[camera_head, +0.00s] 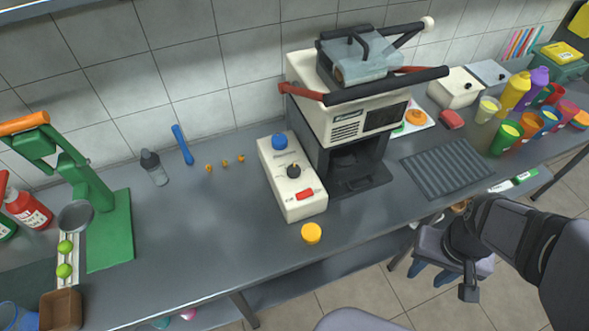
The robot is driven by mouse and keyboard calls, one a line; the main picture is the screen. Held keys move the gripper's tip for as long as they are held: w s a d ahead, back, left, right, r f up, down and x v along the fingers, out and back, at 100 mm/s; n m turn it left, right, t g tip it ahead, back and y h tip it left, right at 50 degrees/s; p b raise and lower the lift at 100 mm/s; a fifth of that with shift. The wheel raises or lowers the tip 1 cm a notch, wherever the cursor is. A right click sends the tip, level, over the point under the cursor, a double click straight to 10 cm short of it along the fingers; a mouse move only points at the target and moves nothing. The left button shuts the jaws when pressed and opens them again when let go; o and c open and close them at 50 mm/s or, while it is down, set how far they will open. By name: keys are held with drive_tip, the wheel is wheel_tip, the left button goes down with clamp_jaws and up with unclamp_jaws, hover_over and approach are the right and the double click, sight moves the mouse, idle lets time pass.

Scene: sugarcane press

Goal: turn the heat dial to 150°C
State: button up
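A white control box (303,205) stands on the grey counter, left of a white and black press machine (345,112). On its top are a blue knob (279,141) at the far end, a black dial (293,170) in the middle and a red switch (305,194) at the near end. The dial markings are too small to read, so its setting cannot be told. My gripper (468,292) hangs at the lower right, beyond the counter's front edge, well apart from the box. Whether its fingers are open or shut is not clear. Nothing shows in it.
A yellow round piece (311,233) lies near the box's front. The press's long black handle (388,85) reaches right. A ribbed dark mat (447,166) and several cups and bottles are on the right. A green citrus press (107,230) stands left.

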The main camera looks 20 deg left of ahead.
drive_tip(key=shift+o, duration=1.2)
drive_tip(key=w+a+f+n+t+b, duration=0.2)
drive_tip(key=w+f+b, duration=0.3)
drive_tip(key=w, duration=0.6)
drive_tip(key=shift+f+t, duration=0.3)
drive_tip(key=shift+t, duration=0.6)
drive_tip(key=w+a+f+n+t+y+b, duration=0.2)
drive_tip(key=w+a+f+n+t+b, duration=0.15)
drive_tip(key=w+a, duration=0.4)
drive_tip(key=n+y+b, duration=0.6)
drive_tip(key=y+b, duration=0.1)
drive_tip(key=y, duration=0.2)
approach(295, 170)
drive_tip(key=shift+w+a+f+g, duration=0.1)
drive_tip(key=shift+w+f+g, duration=0.15)
drive_tip(key=shift+w+f, duration=0.4)
drive_tip(key=shift+s+a+r+y, duration=0.1)
drive_tip(key=shift+a+r+y, duration=0.2)
drive_tip(key=shift+y, duration=0.1)
drive_tip(key=shift+p+x, duration=0.35)
drive_tip(key=shift+x, duration=3.25)
drive_tip(key=c, duration=1)
drive_tip(key=shift+c, duration=0.2)
